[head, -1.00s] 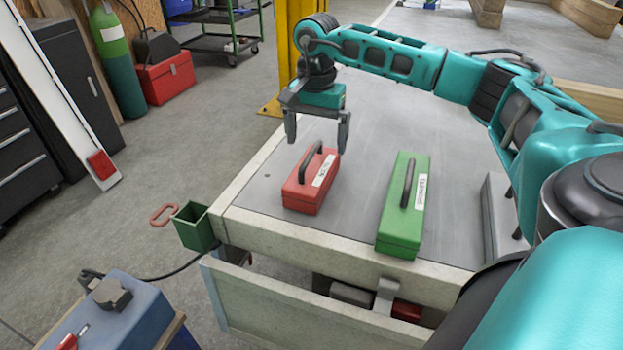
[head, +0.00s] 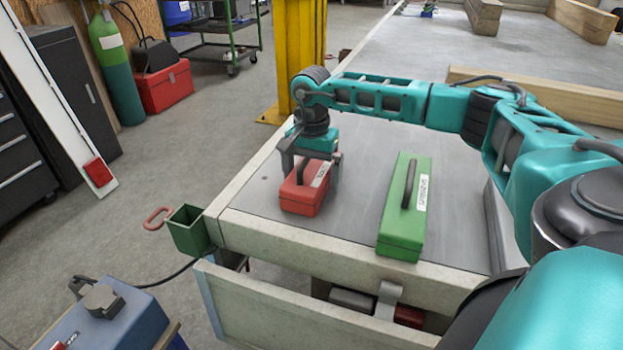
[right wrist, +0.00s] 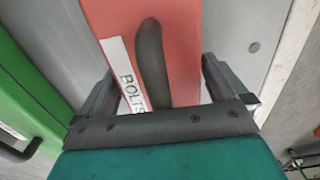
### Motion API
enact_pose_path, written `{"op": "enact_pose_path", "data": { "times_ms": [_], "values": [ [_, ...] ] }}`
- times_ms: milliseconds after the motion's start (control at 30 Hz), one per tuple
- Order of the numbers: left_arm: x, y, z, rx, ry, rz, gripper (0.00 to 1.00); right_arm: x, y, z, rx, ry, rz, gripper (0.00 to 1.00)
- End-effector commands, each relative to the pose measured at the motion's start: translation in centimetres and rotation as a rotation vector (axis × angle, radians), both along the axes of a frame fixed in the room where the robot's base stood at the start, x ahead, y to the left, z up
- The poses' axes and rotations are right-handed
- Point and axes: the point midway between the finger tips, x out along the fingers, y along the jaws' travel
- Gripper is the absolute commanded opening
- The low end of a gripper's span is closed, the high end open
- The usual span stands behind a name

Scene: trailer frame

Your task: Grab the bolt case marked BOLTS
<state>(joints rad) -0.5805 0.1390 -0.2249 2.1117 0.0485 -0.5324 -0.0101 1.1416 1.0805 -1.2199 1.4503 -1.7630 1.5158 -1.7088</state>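The red bolt case (head: 303,198) stands on the grey trailer deck near its left edge, its dark handle on top. In the right wrist view the red case (right wrist: 185,35) carries a white label (right wrist: 124,75) reading BOLTS. My right gripper (head: 308,180) is lowered over the case from behind, pointing down, with its fingers apart on either side of it. In the right wrist view the open fingers (right wrist: 160,85) flank the case and its handle; whether they touch its sides I cannot tell. My left gripper is not in view.
A green case (head: 405,215) with a white label stands to the right of the red one, with bare deck between them. A green box (head: 188,229) hangs at the deck's left corner. A yellow post (head: 298,45) and wooden beams (head: 545,97) stand behind.

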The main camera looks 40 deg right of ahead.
Motion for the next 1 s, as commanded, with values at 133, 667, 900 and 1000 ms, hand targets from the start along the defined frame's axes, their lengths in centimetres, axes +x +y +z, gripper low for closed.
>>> {"op": "enact_pose_path", "data": {
  "times_ms": [133,667,900,1000],
  "values": [
    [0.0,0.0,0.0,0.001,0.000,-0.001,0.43,0.0,0.0,0.0,0.000,0.000,0.000,0.87],
    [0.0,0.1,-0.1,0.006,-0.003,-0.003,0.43,0.1,0.0,0.2,0.001,-0.003,0.000,0.37],
    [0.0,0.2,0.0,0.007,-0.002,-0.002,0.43,0.1,0.0,0.4,0.000,-0.003,0.000,0.37],
    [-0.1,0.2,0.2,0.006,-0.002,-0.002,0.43,0.1,0.0,1.2,0.001,-0.005,0.000,0.37]
  ]
}}
